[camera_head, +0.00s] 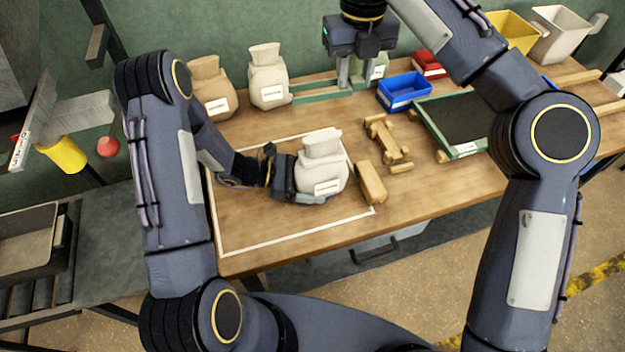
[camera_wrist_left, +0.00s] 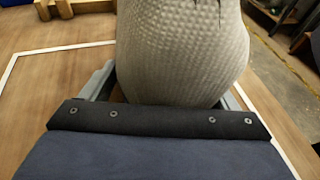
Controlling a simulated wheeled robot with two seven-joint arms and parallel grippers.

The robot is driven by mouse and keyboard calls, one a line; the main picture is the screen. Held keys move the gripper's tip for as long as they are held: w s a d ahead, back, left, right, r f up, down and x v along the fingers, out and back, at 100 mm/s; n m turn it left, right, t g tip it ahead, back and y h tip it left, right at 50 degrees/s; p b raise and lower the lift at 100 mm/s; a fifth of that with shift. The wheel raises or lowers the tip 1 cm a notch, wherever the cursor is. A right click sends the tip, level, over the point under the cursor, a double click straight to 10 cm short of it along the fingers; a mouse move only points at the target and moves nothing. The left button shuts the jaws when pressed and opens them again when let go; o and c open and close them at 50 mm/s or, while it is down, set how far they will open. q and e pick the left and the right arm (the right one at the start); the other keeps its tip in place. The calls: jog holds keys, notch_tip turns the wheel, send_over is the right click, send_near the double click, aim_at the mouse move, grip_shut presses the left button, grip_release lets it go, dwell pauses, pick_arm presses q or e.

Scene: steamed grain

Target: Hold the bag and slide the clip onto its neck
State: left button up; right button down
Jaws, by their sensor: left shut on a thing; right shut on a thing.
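A pale, full bag (camera_head: 322,181) with a white label and a folded neck stands upright inside a white outline on the bench. My left gripper (camera_head: 309,198) is shut around its lower body. The textured bag (camera_wrist_left: 185,50) also fills the middle of the left wrist view, between the fingers; its neck is out of that frame. My right gripper (camera_head: 358,84) points down at the back of the bench, shut on a green two-bar piece (camera_head: 312,97) that looks like the clip. The exact grip is too small to see clearly. The clip is apart from the bag.
A blue bin (camera_head: 404,91), red bin (camera_head: 428,64) and dark green-framed tray (camera_head: 455,122) occupy the right.

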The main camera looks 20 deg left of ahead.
jog(key=w+d+f, duration=0.7)
jog(key=d+f, duration=0.3)
jog(key=shift+n, duration=0.4)
jog(key=shift+s+a+f, duration=0.15)
jog(key=shift+a+f, duration=0.1)
jog(key=shift+f, duration=0.6)
jog(key=shift+s+a+f, duration=0.1)
jog(key=shift+a+f, duration=0.1)
jog(key=shift+f, duration=0.65)
jog(key=shift+s+a+f, duration=0.15)
jog(key=shift+a+f, duration=0.1)
jog(key=shift+f, duration=0.6)
jog(key=shift+s+a, duration=0.1)
jog(key=s+a, duration=0.5)
jog(key=a, duration=0.2)
jog(key=shift+a, duration=0.15)
dwell(3.1)
